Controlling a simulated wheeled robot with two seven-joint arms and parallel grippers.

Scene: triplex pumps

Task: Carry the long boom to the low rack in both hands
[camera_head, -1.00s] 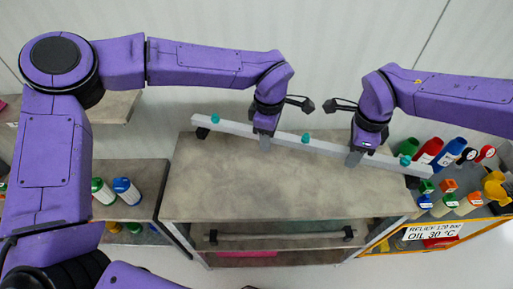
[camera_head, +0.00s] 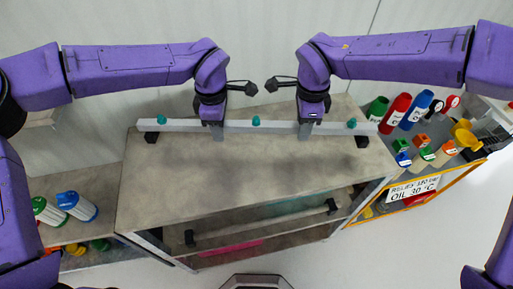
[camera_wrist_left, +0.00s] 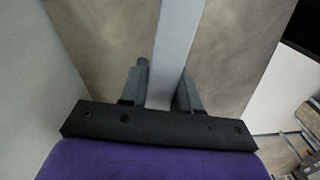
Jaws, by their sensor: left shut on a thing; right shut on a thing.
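The long boom (camera_head: 275,126) is a pale grey bar with teal knobs on it, lying level across the picture over the back of the rack top. Dark blocks show under both its ends. My left gripper (camera_head: 217,131) is shut on it left of the middle knob. My right gripper (camera_head: 306,128) is shut on it right of the middle knob. In the left wrist view the boom (camera_wrist_left: 178,50) runs between the two fingers of my left gripper (camera_wrist_left: 162,90). I cannot tell whether the boom touches the top. The rack (camera_head: 190,190) has a grey stone-like top and a lower shelf.
The lower shelf carries a bar with dark end blocks (camera_head: 260,222) and a pink item (camera_head: 230,247). Bottles (camera_head: 397,112) and small coloured blocks stand on a yellow-edged cart at right. A lower shelf unit at left holds green and blue-capped bottles (camera_head: 77,206). The front of the top is bare.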

